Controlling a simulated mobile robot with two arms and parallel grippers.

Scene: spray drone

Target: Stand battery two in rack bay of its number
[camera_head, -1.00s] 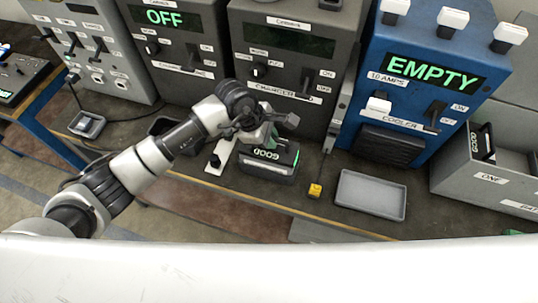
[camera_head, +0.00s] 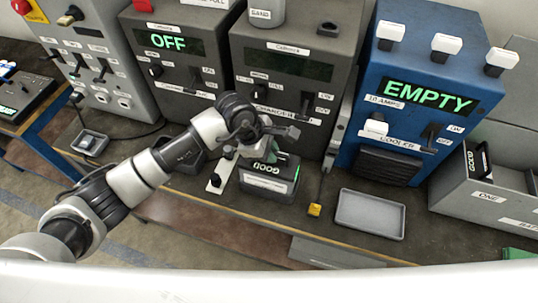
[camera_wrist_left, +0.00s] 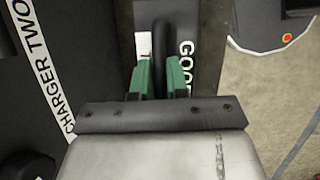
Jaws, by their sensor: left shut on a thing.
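A dark battery (camera_head: 270,181) with a lit green GOOD display stands in front of the charger with the dark screen. Its number cannot be read. My left gripper (camera_head: 268,152) is above it. In the left wrist view, the green-padded fingers of my left gripper (camera_wrist_left: 161,78) are shut on the battery's black handle (camera_wrist_left: 161,40), with GOOD beside it. Whether the battery is seated or raised is hard to tell. The grey rack (camera_head: 470,200) at the right has a bay labelled ONE, with another GOOD battery (camera_head: 478,160) standing in it. My right gripper is not in view.
A blue cooler (camera_head: 415,115) reading EMPTY stands left of the rack. An empty grey tray (camera_head: 370,213) lies before it, beside a small yellow object (camera_head: 315,210). Another charger (camera_head: 170,75) reads OFF. A green thing (camera_head: 520,254) shows at the lower right edge.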

